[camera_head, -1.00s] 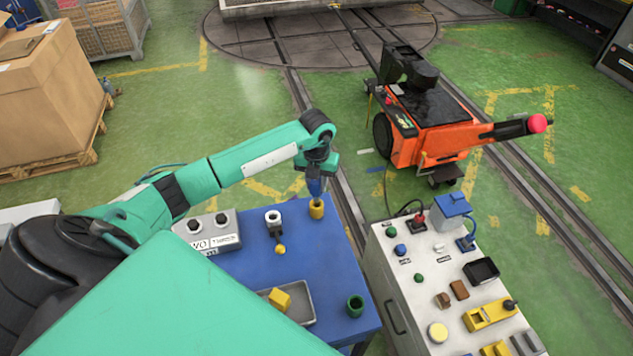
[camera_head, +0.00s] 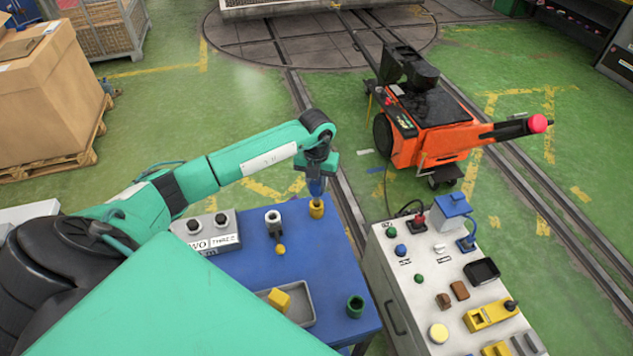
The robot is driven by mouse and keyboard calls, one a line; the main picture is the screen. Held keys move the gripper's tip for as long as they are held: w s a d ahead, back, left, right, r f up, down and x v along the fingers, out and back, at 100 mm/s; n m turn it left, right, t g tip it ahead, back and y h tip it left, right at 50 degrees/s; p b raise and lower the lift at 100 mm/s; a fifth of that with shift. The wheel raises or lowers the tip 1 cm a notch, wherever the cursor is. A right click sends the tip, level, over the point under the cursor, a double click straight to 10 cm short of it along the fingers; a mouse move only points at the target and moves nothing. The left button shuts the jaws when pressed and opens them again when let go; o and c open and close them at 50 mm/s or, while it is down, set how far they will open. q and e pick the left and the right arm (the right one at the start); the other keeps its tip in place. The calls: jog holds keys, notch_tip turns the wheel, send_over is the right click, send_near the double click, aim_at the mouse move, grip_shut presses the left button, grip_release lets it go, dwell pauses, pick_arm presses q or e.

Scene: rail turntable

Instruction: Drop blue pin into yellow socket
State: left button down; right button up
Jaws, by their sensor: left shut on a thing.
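The blue pin (camera_head: 316,187) is upright in my left gripper (camera_head: 318,176), which is shut on it and points down. The yellow socket (camera_head: 316,209) stands at the far right corner of the blue table (camera_head: 250,262). The pin's lower end is right at the socket's mouth. I cannot tell whether the tip is inside it or just above. My right gripper is not in view.
On the blue table are a grey tray (camera_head: 301,313) with a yellow block (camera_head: 279,300), a green socket (camera_head: 355,306), a white-topped fixture (camera_head: 273,218) and a grey switch box (camera_head: 214,234). A white control console (camera_head: 420,270) stands close on the right.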

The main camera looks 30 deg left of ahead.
aim_at(316, 202)
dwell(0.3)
pick_arm(q)
jog(key=shift+f+b, duration=0.55)
jog(key=shift+f+b, duration=0.95)
jog(key=shift+f, duration=0.3)
jog(key=shift+f+b, duration=0.75)
jog(key=shift+f, duration=0.25)
jog(key=c, duration=1)
grip_release()
jog(key=shift+c, duration=0.2)
notch_tip(316, 202, up, 13)
jog(key=b, duration=0.3)
jog(key=shift+f+b, duration=0.1)
jog(key=shift+b, duration=0.25)
jog(key=shift+r, duration=0.55)
